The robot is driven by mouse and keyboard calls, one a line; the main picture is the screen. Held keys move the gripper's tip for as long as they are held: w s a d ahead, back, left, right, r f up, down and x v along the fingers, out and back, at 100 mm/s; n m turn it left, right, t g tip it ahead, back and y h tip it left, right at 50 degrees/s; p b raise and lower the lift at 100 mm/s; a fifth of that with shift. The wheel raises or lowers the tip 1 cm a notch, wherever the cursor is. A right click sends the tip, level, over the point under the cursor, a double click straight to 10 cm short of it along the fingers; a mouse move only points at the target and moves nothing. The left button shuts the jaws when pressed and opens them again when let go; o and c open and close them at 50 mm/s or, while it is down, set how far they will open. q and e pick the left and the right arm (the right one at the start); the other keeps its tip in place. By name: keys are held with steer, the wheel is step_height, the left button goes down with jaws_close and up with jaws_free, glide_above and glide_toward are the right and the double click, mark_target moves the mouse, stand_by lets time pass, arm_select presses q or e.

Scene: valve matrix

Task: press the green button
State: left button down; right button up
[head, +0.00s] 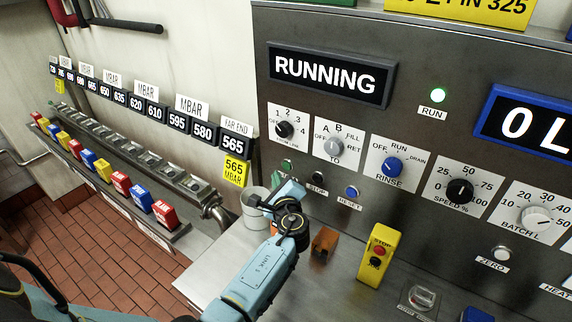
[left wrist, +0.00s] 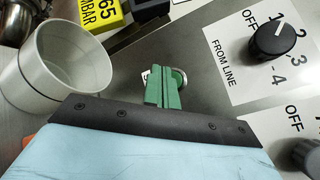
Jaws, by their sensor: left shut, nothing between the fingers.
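The green button (head: 287,164) is on the grey control panel, at the left of a row with a black STOP button (head: 318,191) and a blue RESET button (head: 352,191). My left gripper (head: 284,192) is shut and empty, just below the green button in the head view. In the left wrist view its green fingers (left wrist: 162,90) are together in front of a silver-rimmed button (left wrist: 182,79) and hide most of it. I cannot tell whether they touch it. My right gripper is not in view.
A white cup (head: 255,207) stands beside my left gripper. A yellow stop box (head: 379,255) and an orange-brown block (head: 324,241) stand on the ledge. Knobs sit above the buttons.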

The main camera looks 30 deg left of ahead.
arm_select(q)
steer(key=s+p, duration=0.1)
steer(key=s, duration=0.2)
steer(key=shift+s+a, duration=0.1)
stand_by(1.4)
